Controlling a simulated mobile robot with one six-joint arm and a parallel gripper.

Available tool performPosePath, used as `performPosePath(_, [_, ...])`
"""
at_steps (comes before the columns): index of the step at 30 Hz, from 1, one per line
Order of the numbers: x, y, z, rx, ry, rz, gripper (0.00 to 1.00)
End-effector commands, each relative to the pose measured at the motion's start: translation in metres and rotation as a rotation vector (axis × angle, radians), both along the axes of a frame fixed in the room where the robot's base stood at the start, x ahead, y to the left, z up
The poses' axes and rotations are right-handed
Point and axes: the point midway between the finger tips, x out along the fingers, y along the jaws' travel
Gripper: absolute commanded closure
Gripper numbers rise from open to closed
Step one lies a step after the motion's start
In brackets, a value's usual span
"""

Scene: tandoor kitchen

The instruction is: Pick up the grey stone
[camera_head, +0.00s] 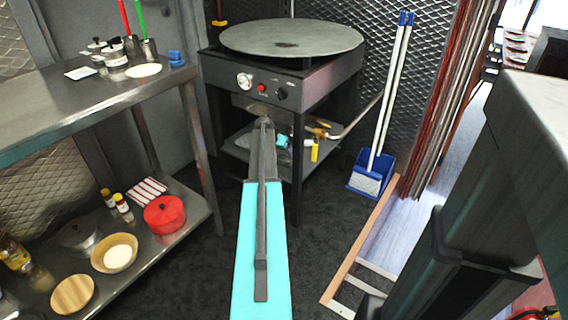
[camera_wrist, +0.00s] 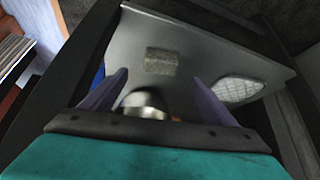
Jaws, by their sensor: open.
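In the wrist view, a grey stone (camera_wrist: 161,61), a small speckled block, lies on a grey metal shelf (camera_wrist: 195,58). My gripper (camera_wrist: 160,78) is open, with its two purple fingers apart and pointing toward the shelf. The stone lies beyond the fingertips, roughly centred between them in the picture, and nothing is held. In the head view, I cannot make out the stone; my arm blocks part of the lower shelf (camera_head: 234,149) under the griddle stand, and the gripper fingers are not clear there.
A shiny round metal object (camera_wrist: 145,103) shows between the fingers. A white patterned item (camera_wrist: 236,90) lies right of the stone. The griddle (camera_head: 292,38) stands above the lower shelf. A steel table (camera_head: 95,105) is left; a blue dustpan (camera_head: 371,175) stands right.

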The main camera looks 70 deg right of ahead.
Motion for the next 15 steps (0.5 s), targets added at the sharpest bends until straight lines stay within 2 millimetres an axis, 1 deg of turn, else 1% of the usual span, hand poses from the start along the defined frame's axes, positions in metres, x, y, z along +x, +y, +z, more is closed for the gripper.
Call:
performPosePath(1, [0.0, -0.006, -0.009, 0.001, 0.001, -0.001, 0.19])
performPosePath(6, [0.0, -0.018, -0.028, 0.0, 0.0, 0.0, 0.19])
performPosePath(10, [-0.001, -0.023, -0.035, 0.0, 0.0, 0.0, 0.19])
performPosePath(15, [-0.001, -0.023, -0.036, 0.0, 0.0, 0.0, 0.19])
